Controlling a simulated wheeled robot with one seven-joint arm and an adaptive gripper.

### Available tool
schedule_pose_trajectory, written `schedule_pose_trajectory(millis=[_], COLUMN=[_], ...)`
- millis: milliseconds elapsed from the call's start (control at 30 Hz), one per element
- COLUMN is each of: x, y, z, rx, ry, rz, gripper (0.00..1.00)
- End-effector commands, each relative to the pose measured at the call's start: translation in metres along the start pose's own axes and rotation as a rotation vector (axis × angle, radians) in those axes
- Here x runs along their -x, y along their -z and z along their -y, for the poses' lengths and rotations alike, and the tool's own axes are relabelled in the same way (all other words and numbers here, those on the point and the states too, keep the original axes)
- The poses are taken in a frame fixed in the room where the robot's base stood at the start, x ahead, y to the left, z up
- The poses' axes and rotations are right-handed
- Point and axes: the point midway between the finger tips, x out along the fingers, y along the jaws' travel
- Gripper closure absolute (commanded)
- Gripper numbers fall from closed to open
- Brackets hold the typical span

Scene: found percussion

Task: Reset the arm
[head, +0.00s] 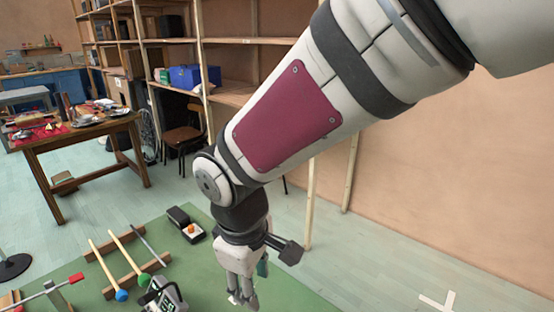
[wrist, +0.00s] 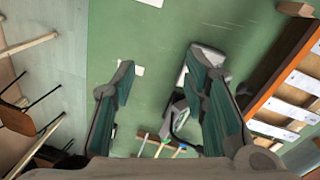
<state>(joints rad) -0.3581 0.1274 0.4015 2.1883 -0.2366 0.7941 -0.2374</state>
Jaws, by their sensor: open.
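My gripper (head: 243,295) hangs fingers-down from my arm over the green mat (head: 195,270), at the bottom of the head view. In the wrist view my gripper (wrist: 160,68) shows two teal-padded fingers spread wide apart. Bare green mat shows between the fingertips, and nothing is held. My arm runs from the upper right of the head view down to the gripper and hides part of the floor and shelves behind it.
Mallets with blue (head: 121,295) and green (head: 145,280) heads lie across wooden rails, left of my gripper. A dark grey device (head: 163,296) and an open black box (head: 187,224) sit nearby. White bars on an orange frame (wrist: 285,105) lie right in the wrist view. A cluttered table (head: 95,150) stands left.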

Motion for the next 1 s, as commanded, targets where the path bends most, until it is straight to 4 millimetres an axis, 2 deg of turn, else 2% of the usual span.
schedule_pose_trajectory(millis=[33,100,300,467,600,700,800,1000], x=[0.017,0.035,0.079,0.106,0.122,0.128,0.131,0.132], y=[-0.021,-0.048,-0.127,-0.186,-0.228,-0.248,-0.26,-0.268], z=[-0.013,-0.026,-0.044,-0.04,-0.026,-0.015,-0.007,-0.001], rx=[-0.078,-0.187,-0.497,-0.742,-0.937,-1.043,-1.113,-1.161], ry=[-0.026,-0.052,-0.103,-0.123,-0.125,-0.118,-0.112,-0.104], rz=[-0.005,-0.011,-0.044,-0.095,-0.153,-0.192,-0.221,-0.241], gripper=[0.59,0.59,0.59,0.59,0.59,0.59,0.59,0.59])
